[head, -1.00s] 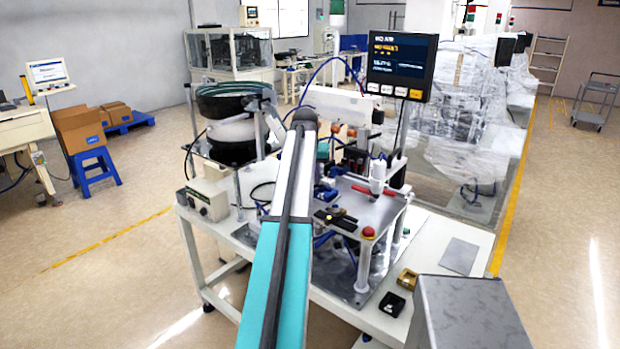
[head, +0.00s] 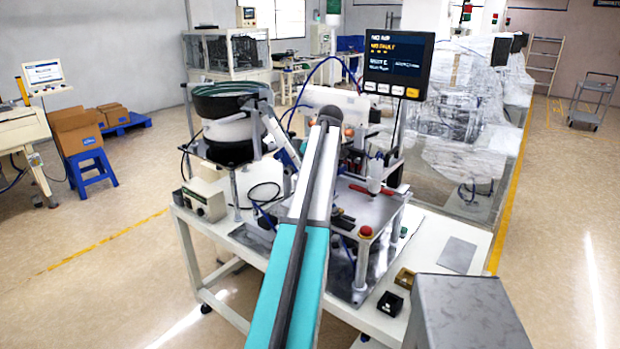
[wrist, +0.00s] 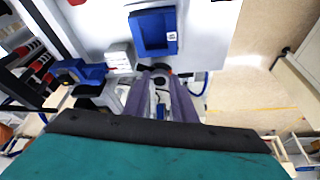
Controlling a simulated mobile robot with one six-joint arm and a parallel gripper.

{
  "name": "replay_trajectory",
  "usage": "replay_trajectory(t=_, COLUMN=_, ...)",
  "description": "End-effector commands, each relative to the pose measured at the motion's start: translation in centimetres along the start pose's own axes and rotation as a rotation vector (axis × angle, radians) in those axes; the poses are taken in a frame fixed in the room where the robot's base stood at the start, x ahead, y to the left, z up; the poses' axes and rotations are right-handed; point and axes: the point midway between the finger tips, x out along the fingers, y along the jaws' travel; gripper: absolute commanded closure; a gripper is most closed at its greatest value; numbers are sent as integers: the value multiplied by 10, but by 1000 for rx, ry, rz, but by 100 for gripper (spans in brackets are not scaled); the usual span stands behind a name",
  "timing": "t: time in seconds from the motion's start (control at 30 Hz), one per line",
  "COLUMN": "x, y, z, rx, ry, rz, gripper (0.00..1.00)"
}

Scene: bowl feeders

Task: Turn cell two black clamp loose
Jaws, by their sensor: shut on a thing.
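My gripper (wrist: 158,82) shows in the wrist view, its two grey-purple fingers closed in around a small dark part. This part, which looks like the black clamp (wrist: 156,68), sits at the fingertips beside the edge of a grey metal plate (wrist: 212,45). The fingers hide much of it, so I cannot tell how far it is turned. In the head view my arm hides the gripper and the held part.
A blue block (wrist: 153,32) and a small pale box (wrist: 121,57) are near the fingers.

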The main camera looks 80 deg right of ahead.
Motion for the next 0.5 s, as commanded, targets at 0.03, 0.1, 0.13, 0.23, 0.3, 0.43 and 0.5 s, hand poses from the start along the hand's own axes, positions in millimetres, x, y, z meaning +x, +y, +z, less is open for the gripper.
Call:
replay_trajectory(t=0.03, x=1, y=1, z=-6, rx=-39, ry=11, rz=-16, gripper=98)
replay_trajectory(t=0.1, x=1, y=2, z=-6, rx=-92, ry=12, rz=-38, gripper=98)
replay_trajectory(t=0.13, x=1, y=2, z=-6, rx=-113, ry=11, rz=-47, gripper=98)
replay_trajectory(t=0.23, x=1, y=2, z=-7, rx=-180, ry=12, rz=-74, gripper=98)
replay_trajectory(t=0.3, x=1, y=3, z=-7, rx=-221, ry=11, rz=-91, gripper=98)
replay_trajectory(t=0.43, x=1, y=3, z=-7, rx=-281, ry=11, rz=-116, gripper=98)
replay_trajectory(t=0.5, x=1, y=3, z=-6, rx=-304, ry=11, rz=-126, gripper=98)
